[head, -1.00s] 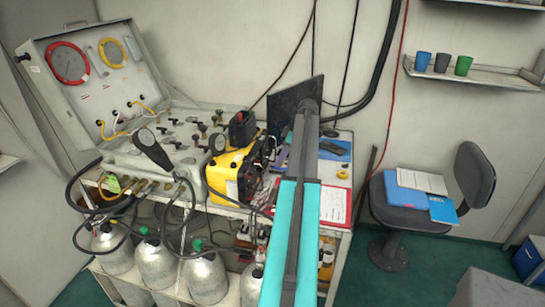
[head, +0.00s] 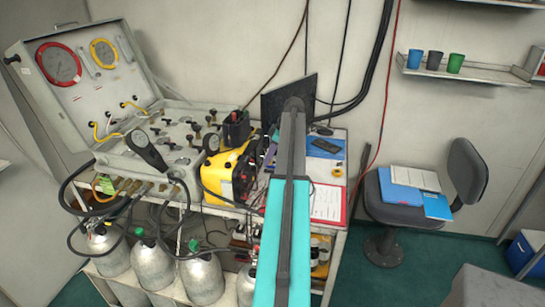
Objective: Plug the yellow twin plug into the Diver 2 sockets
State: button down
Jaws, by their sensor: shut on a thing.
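A yellow and black case (head: 216,172) stands on the bench at centre, left of my arm. Its right side is dark and cluttered, with small parts I cannot make out. I cannot pick out the yellow twin plug or read any Diver 2 socket label. My arm, with turquoise link covers, rises from the bottom centre to a dark joint in front of the black screen. My gripper cannot be made out; the arm covers part of the area right of the case.
An open grey air panel (head: 150,150) with gauges and hoses stands left of the case. Several grey cylinders (head: 203,277) stand below. A clipboard (head: 328,203) and dark phone (head: 326,146) lie right of my arm. A chair (head: 398,205) with papers stands right; open floor lies around it.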

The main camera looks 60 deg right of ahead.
aim_at(254, 158)
jog(key=shift+w+a, duration=0.2)
jog(key=shift+w, duration=0.45)
jog(key=shift+w+a, duration=0.2)
jog(key=shift+w, duration=0.45)
jog(key=shift+b, duration=0.5)
dwell(1.2)
jog(key=shift+w+a+b, duration=0.2)
jog(key=shift+w+b, duration=0.1)
jog(key=shift+w, duration=0.35)
dwell(1.8)
jog(key=shift+w+a+r, duration=0.15)
jog(key=shift+w+a, duration=0.1)
jog(key=shift+w, duration=0.4)
dwell(1.1)
jog(key=c, duration=1.3)
grip_release()
jog(key=shift+w, duration=0.15)
jog(key=shift+c, duration=0.2)
jog(key=shift+s, duration=0.2)
